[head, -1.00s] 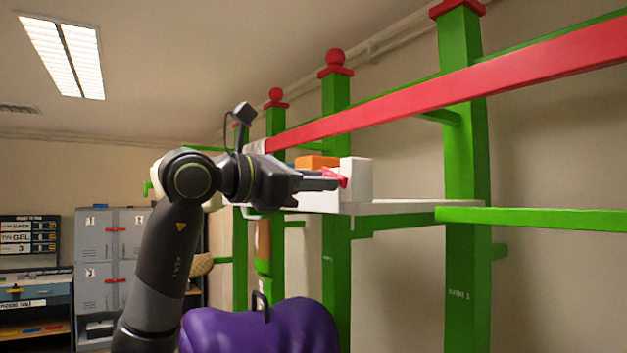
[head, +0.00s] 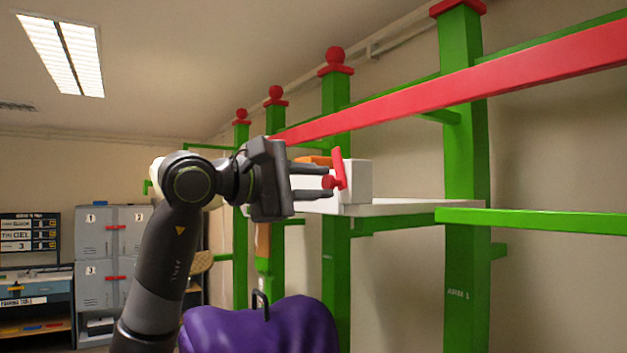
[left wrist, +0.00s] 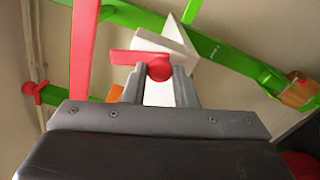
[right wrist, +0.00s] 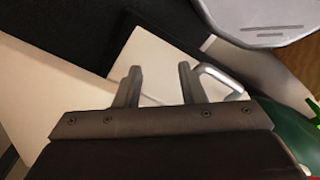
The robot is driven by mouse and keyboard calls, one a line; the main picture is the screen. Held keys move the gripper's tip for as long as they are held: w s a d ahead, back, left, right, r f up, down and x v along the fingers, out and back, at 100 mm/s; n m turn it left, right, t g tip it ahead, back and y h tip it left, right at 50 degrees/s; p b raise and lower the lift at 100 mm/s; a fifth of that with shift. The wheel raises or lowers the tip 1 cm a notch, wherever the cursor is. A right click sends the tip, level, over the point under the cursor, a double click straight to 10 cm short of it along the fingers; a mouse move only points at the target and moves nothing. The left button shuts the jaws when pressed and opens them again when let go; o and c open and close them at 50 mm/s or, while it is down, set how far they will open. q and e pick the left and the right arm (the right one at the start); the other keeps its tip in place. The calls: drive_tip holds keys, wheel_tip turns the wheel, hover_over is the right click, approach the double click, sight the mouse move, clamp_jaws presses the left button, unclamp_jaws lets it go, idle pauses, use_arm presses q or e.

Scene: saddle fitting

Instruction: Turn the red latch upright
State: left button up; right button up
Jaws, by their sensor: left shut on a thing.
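The red latch (head: 340,165) is on the near face of a white box (head: 358,181) on a shelf. In the head view its bar stands nearly upright, with its top leaning slightly left. My left gripper (head: 328,182) has its two fingers on either side of the latch's round knob and is shut on it. In the left wrist view the red knob (left wrist: 159,68) sits between the fingertips, with the red bar (left wrist: 126,57) behind it. My right gripper (right wrist: 160,76) shows only in its own wrist view, fingers apart with nothing between them.
The white shelf (head: 395,207) hangs on green posts (head: 462,150), and a long red rail (head: 520,75) runs above it. A purple padded thing (head: 262,327) stands below. A metal handle (right wrist: 222,78) is close to my right fingers.

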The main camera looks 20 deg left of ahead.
use_arm(q)
drive_tip(key=shift+m, duration=1.4)
drive_tip(key=o, duration=1)
drive_tip(key=shift+w+d, duration=0.1)
drive_tip(key=shift+w, duration=0.1)
drive_tip(key=shift+s+a+f, duration=0.1)
drive_tip(key=shift+s+a, duration=0.3)
drive_tip(key=shift+s, duration=0.1)
drive_tip(key=shift+b+v, duration=3.85)
drive_tip(key=shift+v, duration=4.25)
